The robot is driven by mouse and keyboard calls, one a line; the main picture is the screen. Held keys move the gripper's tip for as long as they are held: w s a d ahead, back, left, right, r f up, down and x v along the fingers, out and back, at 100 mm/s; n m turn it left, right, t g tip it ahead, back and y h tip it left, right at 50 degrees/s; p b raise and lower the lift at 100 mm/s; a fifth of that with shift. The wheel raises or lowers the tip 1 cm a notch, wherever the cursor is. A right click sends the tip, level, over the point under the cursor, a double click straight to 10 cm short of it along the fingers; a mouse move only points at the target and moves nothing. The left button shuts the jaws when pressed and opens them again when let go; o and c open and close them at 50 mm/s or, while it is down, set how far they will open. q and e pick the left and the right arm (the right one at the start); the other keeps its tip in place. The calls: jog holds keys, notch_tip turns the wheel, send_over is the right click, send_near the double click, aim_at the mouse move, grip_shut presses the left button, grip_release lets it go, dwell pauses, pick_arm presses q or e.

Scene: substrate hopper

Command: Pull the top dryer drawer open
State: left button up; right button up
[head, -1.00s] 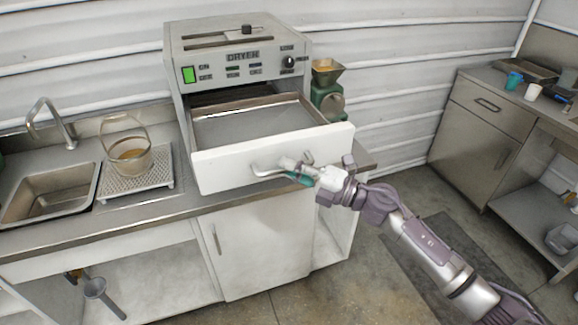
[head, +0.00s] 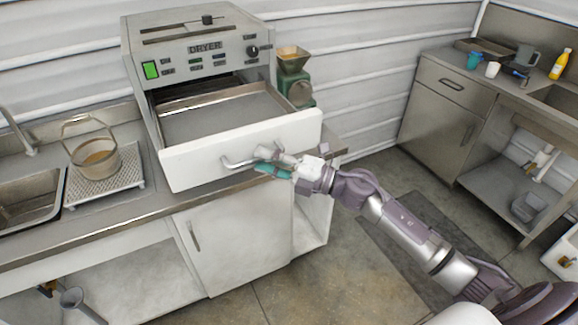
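The dryer (head: 205,50) stands on the counter at the upper left in the head view. Its top drawer (head: 240,150) is pulled well out, with a white front and a grey tray inside (head: 225,115). The drawer handle (head: 232,163) is a bar on the white front. My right gripper (head: 272,162) is at this handle, with one finger above the bar and a teal-tipped finger below it. It looks shut on the bar, which the fingers partly hide. My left gripper is not in view.
A basket (head: 96,158) on a perforated plate stands left of the dryer, beside a sink (head: 30,195). A green grinder (head: 294,78) stands to the right of the dryer. A second counter (head: 450,95) stands at the right. Floor (head: 330,275) is clear in front of the cabinet.

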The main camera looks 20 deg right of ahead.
jog(key=v, duration=1)
jog(key=shift+s+d, duration=0.2)
jog(key=shift+d, duration=0.1)
